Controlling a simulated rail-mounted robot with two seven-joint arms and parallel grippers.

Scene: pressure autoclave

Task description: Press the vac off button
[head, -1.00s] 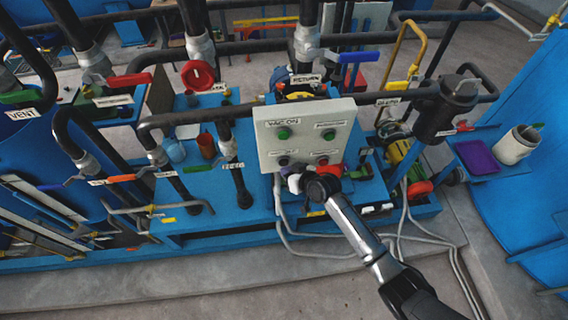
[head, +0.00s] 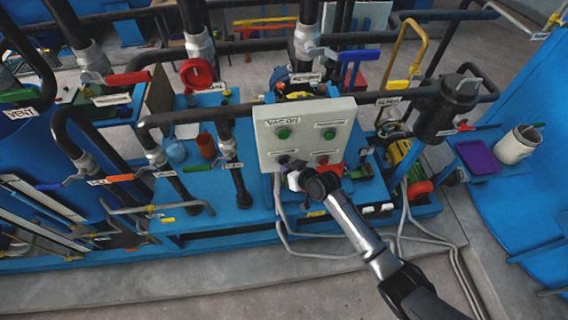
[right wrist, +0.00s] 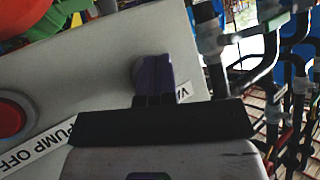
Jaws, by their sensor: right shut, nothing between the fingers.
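The grey control panel (head: 305,146) stands mid-picture in the head view. The dark vac off button (head: 284,160) is at its lower left, below the green VAC ON button (head: 283,133). My right gripper (head: 291,172) is shut and empty, its tip at the panel's lower left, just under the vac off button. In the right wrist view the shut fingers (right wrist: 155,78) reach the panel face beside a label starting "VA" (right wrist: 183,92). They cover most of a dark round shape there. I cannot tell whether they touch the button. My left gripper is not in view.
A red pump off button (head: 323,160) sits right of the vac off button; it also shows in the right wrist view (right wrist: 12,118). A second green button (head: 329,134) is above it. Pipes and valves surround the panel.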

